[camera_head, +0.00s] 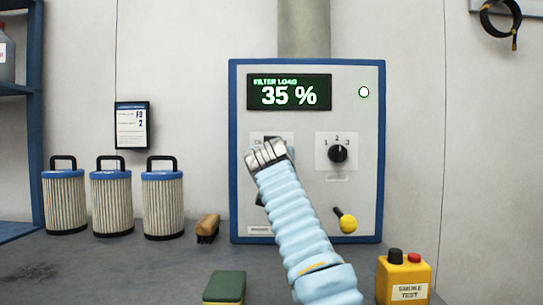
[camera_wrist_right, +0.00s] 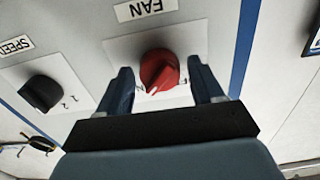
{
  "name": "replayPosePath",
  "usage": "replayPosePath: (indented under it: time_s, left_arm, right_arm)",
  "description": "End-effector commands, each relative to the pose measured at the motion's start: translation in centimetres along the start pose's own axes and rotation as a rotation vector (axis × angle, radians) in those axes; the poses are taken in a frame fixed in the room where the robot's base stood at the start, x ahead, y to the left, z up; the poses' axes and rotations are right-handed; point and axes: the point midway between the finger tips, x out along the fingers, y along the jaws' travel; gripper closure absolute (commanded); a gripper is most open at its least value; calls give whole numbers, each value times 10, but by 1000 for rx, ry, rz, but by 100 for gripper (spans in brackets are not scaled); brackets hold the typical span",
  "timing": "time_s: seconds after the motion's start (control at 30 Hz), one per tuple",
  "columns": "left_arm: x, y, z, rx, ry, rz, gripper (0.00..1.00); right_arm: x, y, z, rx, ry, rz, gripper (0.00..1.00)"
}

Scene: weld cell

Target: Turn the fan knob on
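The red fan knob (camera_wrist_right: 160,70) sits on a pale plate under a FAN label in the right wrist view, where the panel appears upside down. It has a white pointer mark. My right gripper (camera_wrist_right: 160,75) is open, with one finger on each side of the knob and visible gaps; I see no contact. In the head view my right gripper (camera_head: 268,153) is in front of the left plate of the blue-edged control panel (camera_head: 308,220) and hides the knob. My left gripper is not in view.
The black speed knob (camera_head: 338,153) is right of my gripper. A yellow-ended lever (camera_head: 346,221) is below it. Several filters (camera_head: 112,204), a brush (camera_head: 207,228) and a yellow box (camera_head: 403,280) stand on the bench.

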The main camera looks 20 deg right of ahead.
Motion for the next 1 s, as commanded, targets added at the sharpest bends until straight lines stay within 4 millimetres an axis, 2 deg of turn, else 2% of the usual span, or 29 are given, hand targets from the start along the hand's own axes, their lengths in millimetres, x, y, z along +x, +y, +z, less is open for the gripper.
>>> replayPosePath:
  time_s: [0.33, 0.47, 0.57, 0.7, 0.9, 1.0]
  left_arm:
    - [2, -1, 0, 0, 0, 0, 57]
    - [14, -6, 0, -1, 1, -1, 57]
    - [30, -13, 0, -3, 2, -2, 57]
    - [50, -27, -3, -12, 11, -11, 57]
    - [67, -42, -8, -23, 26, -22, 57]
    - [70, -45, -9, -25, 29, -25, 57]
  right_arm:
    - [-2, 0, 0, -1, 3, 0, 25]
    - [-15, 0, 3, 0, 4, -2, 25]
    - [-34, 0, 7, 2, 4, -4, 25]
    - [-71, -1, 7, 1, 5, -5, 25]
    - [-114, 0, 5, 1, 4, -3, 25]
    - [-128, 0, 3, -1, 3, -2, 25]
